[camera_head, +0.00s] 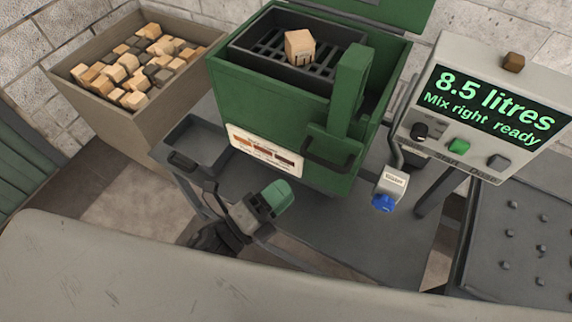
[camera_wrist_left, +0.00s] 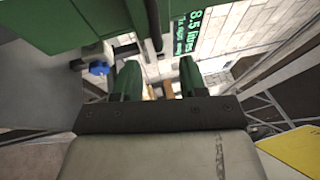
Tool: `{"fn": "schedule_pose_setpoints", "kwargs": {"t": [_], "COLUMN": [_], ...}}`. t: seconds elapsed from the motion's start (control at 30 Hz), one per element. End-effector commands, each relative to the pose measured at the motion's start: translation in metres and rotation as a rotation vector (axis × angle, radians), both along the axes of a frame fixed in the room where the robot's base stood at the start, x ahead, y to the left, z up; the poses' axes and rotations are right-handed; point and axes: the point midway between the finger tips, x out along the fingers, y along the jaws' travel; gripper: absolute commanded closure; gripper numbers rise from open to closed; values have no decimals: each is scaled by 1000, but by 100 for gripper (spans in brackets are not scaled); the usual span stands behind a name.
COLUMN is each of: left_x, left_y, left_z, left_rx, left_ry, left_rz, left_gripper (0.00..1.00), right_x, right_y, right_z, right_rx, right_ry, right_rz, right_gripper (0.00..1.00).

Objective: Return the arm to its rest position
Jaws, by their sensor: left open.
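My left gripper (camera_head: 280,196) shows in the head view in front of the green machine (camera_head: 252,122), low and near the middle of the picture. Its green fingertips point toward the upper right. In the left wrist view the two green fingers (camera_wrist_left: 160,80) stand apart with nothing between them. The gripper is open and empty. The machine's green wall (camera_wrist_left: 60,22) fills the upper left of the wrist view. My right gripper is in neither view.
A wooden block (camera_head: 300,45) sits on the machine's dark grate. A bin (camera_head: 125,122) of blocks stands at left. A blue-tipped outlet (camera_head: 385,203) hangs right of my gripper. A display panel (camera_head: 490,105) reads "8.5 litres, Mix right ready". A grey studded plate (camera_head: 490,262) lies lower right.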

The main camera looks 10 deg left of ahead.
Motion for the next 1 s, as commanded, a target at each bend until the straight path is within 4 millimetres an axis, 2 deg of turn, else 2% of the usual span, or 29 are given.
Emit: {"fn": "schedule_pose_setpoints", "kwargs": {"t": [0.23, 0.3, 0.37, 0.47, 0.57, 0.6, 0.67, 0.7, 0.77, 0.8, 0.87, 0.9, 0.97, 1.0], "left_x": [1, 4, 9, 18, 21, 19, 11, 4, -12, -26, -49, -68, -99, -121], "left_y": [0, 2, 7, 21, 42, 52, 67, 77, 92, 102, 116, 125, 137, 144], "left_z": [-2, -12, -31, -84, -156, -185, -228, -256, -297, -323, -360, -383, -414, -432], "left_rx": [-2, -9, -25, -77, -153, -189, -243, -279, -335, -373, -432, -472, -532, -570], "left_ry": [6, 41, 105, 286, 526, 625, 768, 863, 1000, 1091, 1221, 1306, 1427, 1501], "left_rz": [2, 12, 32, 95, 199, 249, 328, 386, 477, 545, 650, 726, 844, 925], "left_gripper": [58, 58, 58, 58, 58, 58, 58, 58, 58, 58, 58, 58, 58, 58], "right_x": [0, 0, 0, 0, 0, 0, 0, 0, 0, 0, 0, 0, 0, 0], "right_y": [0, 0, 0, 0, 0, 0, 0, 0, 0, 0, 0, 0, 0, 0], "right_z": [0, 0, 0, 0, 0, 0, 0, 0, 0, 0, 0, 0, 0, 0], "right_rx": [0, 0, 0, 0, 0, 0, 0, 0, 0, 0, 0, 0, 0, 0], "right_ry": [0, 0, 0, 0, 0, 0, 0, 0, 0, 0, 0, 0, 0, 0], "right_rz": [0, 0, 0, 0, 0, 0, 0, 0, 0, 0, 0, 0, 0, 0], "right_gripper": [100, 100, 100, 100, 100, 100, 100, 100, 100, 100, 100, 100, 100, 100]}}
